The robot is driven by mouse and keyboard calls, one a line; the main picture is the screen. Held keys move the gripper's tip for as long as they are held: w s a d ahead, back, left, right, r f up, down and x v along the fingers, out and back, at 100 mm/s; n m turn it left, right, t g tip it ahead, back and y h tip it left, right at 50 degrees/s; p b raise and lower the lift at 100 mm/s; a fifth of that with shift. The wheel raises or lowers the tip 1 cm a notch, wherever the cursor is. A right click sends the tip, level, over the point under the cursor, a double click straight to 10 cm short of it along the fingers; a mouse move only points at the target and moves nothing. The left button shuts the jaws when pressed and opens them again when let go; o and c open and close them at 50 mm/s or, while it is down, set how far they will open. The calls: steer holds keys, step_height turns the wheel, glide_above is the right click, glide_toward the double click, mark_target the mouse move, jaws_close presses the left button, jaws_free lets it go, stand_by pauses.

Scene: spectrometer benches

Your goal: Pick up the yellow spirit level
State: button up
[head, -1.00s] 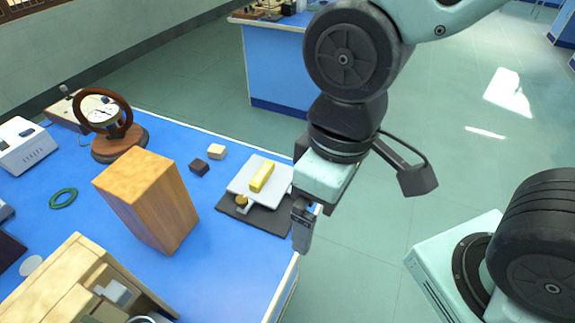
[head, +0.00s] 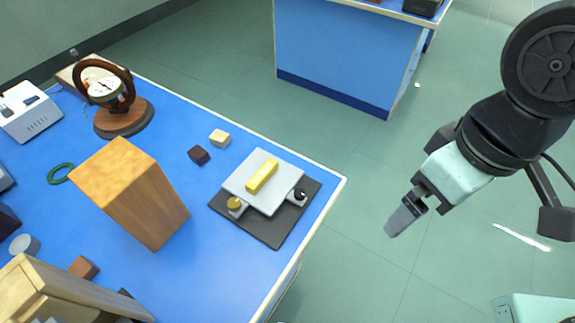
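The yellow spirit level (head: 262,177) is a small bar lying on a light grey plate (head: 262,203). The plate has a brass knob (head: 234,204) and a black knob (head: 299,195), and sits over a dark base (head: 270,233) near the right edge of the blue bench. My gripper (head: 392,230) is off to the right of the bench, over the floor, apart from the level and pointing down to the left. Its fingers are seen from the side, so the gap between them cannot be made out.
A wooden box (head: 70,290) is at the lower left. Another bench (head: 345,65) stands behind.

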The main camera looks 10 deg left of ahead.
steer(key=w+a+f+n+t+y+b, duration=0.1)
steer(key=w+a+f+y+b, duration=0.2)
steer(key=a+f+y+b, duration=0.1)
steer(key=w+a+f+n+t+y+b, duration=0.2)
steer(key=w+a+f+y+b, duration=0.2)
steer(key=a+f, duration=0.3)
steer(key=w+a+f+n+t+y+b, duration=0.2)
steer(key=w+a+f+y+b, duration=0.1)
steer(key=f, duration=0.5)
steer(key=shift+w+a+y+b, duration=0.2)
steer(key=shift+w+a+b, duration=0.15)
steer(key=shift+a+b, duration=0.45)
steer(key=shift+w+a+y+b, duration=0.2)
steer(key=shift+w+a+b, duration=0.25)
steer(key=shift+b, duration=0.55)
steer(key=b, duration=0.3)
steer(key=shift+s+a+f, duration=0.1)
steer(key=shift+a+f, duration=0.05)
steer(key=shift+a, duration=0.2)
